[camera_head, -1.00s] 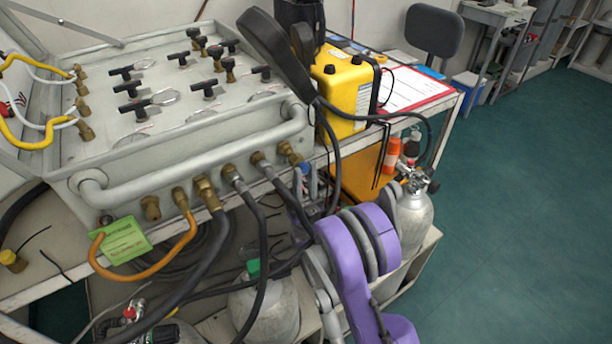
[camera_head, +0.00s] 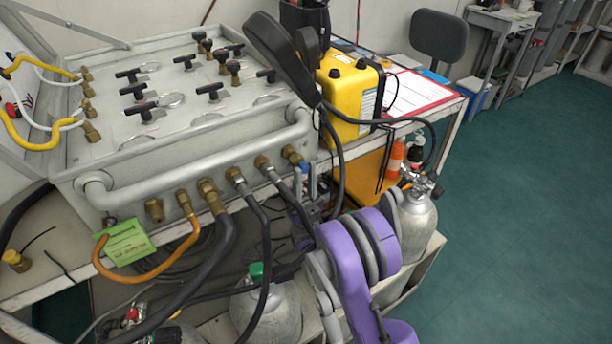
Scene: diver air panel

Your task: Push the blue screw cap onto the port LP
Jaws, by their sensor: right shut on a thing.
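My right gripper (camera_head: 308,184) is small in view, beyond the purple links of my right arm, under the right end of the panel's front. It is shut on the blue screw cap (camera_head: 301,168), of which only a small blue part shows. The cap is just below and beside the rightmost brass port (camera_head: 292,155) on the front face. I cannot tell whether they touch. No label reading LP is legible, so I cannot tell for certain which port is LP. Another open brass port (camera_head: 154,210) is at the left of the row. My left gripper is not in view.
Black hoses (camera_head: 262,235) and an orange hose (camera_head: 150,275) hang from the panel front (camera_head: 80,215). A grey tube rail (camera_head: 200,165) runs above the ports. A yellow box (camera_head: 345,100) stands to the right. Gas cylinders (camera_head: 415,225) stand below and right.

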